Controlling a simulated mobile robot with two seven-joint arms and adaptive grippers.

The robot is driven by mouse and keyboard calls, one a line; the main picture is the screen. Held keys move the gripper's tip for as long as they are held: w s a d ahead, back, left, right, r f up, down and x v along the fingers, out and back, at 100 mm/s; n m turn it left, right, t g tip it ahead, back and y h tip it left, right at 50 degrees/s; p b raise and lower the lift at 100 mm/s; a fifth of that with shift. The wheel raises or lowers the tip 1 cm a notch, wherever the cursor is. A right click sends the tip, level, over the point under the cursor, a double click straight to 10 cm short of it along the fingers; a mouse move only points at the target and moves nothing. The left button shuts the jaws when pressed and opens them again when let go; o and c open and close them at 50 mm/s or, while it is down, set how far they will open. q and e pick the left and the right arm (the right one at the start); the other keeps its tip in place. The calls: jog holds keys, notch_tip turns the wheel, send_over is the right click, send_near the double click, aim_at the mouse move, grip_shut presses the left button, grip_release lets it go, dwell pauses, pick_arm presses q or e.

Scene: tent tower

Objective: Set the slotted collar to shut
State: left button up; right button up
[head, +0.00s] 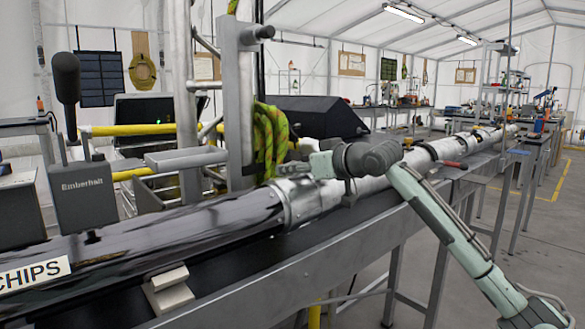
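A long metal pipe (150,240) runs from the lower left toward the back right. A grey metal collar (292,207) encircles it near the middle of the picture; it looks like the slotted collar, but its slot and setting cannot be made out. My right arm comes in from the lower right. Its gripper (292,170) is at the top of the collar, pointing left. The fingers are small and blend with the metal behind, so I cannot tell if they are open or touching the collar. My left gripper is not in view.
A grey box marked Emberhalt (85,195) with a black-knobbed lever stands at the left. A steel post (237,110) and a green-yellow rope (271,140) rise behind the collar. A long grey trough (300,270) lies under the pipe. The floor at right is open.

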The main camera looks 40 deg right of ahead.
jog(key=shift+d+r, duration=0.1)
jog(key=shift+r, duration=0.05)
jog(key=shift+s+r, duration=0.1)
jog(key=shift+s, duration=0.15)
jog(key=a+v, duration=0.1)
jog(key=v, duration=1)
jog(key=shift+s+d, duration=0.25)
jog(key=shift+d, duration=0.25)
